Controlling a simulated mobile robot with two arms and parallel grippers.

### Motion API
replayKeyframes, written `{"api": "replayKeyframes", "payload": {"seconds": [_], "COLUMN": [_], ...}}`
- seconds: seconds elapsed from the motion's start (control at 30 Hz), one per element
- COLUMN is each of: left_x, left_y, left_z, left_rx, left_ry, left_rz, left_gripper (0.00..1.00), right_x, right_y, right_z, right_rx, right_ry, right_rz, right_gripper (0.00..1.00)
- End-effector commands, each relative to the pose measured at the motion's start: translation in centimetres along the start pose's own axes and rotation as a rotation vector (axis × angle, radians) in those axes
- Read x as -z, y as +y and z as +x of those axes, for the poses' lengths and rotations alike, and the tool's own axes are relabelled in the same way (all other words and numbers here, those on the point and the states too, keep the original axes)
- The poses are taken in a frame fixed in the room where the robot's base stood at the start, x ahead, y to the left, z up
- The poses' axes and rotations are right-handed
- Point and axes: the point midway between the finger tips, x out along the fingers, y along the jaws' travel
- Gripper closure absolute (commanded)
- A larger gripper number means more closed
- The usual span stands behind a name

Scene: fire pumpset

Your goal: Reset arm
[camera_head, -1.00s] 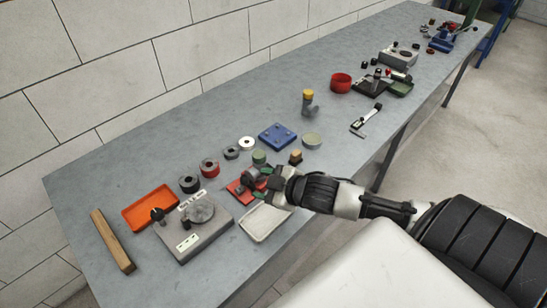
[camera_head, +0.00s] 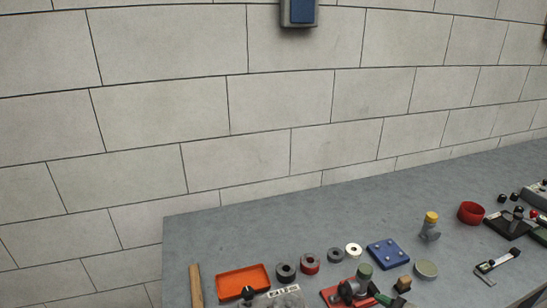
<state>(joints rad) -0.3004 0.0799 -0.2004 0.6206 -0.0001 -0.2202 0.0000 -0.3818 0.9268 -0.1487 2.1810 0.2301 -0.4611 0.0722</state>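My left gripper is not in view.
A block wall (camera_head: 280,100) stands behind, with a blue-grey box (camera_head: 299,12).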

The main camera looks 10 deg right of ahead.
Motion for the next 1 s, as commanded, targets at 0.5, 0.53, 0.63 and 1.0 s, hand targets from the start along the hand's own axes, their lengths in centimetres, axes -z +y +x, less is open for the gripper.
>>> {"api": "replayKeyframes", "payload": {"seconds": [0.5,0.53,0.63,1.0], "left_x": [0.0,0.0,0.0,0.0], "left_y": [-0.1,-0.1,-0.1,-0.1], "left_z": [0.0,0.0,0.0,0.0], "left_rx": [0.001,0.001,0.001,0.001], "left_ry": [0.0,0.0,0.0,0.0], "left_rz": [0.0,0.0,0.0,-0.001], "left_gripper": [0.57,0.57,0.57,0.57], "right_x": [-3.4,-3.4,-3.4,-6.7], "right_y": [-12.3,-12.8,-14.4,-18.6], "right_z": [-5.1,-5.5,-6.8,-6.1], "right_rx": [0.02,0.024,0.044,0.095], "right_ry": [-0.556,-0.583,-0.667,-0.836], "right_rz": [0.401,0.419,0.481,0.578], "right_gripper": [0.48,0.48,0.48,0.48]}}
